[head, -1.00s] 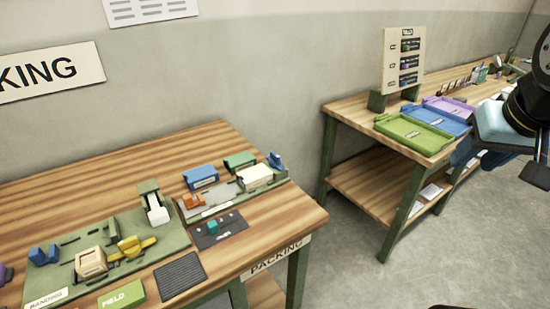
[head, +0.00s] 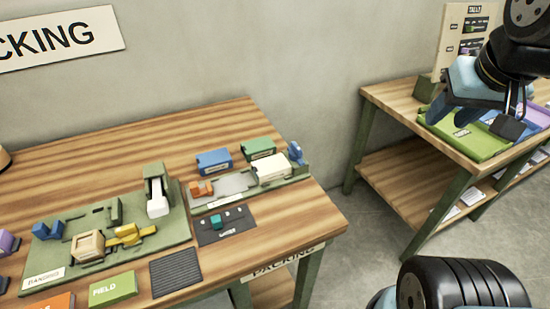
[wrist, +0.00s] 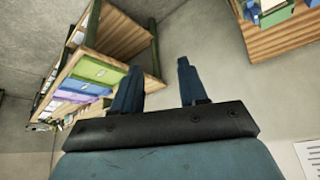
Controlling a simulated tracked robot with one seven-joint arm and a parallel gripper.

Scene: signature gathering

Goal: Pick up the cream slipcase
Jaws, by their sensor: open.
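The cream slipcase (head: 272,168) looks like the pale box at the right end of the grey-green fixture on the packing table, beside a green box (head: 258,148) and a blue box (head: 214,161). My gripper (head: 478,122) is at the right of the head view, high and well apart from the slipcase, in front of the shelf table. In the wrist view my gripper (wrist: 157,68) has its two fingers spread with nothing between them. I cannot make out the slipcase in the wrist view.
The packing table (head: 120,135) also holds a green banding board (head: 100,268) with a tan block (head: 87,246), a dark ridged pad (head: 175,272) and a green FIELD box (head: 112,289). The shelf table at right carries a green tray (head: 455,138). Floor lies between the tables.

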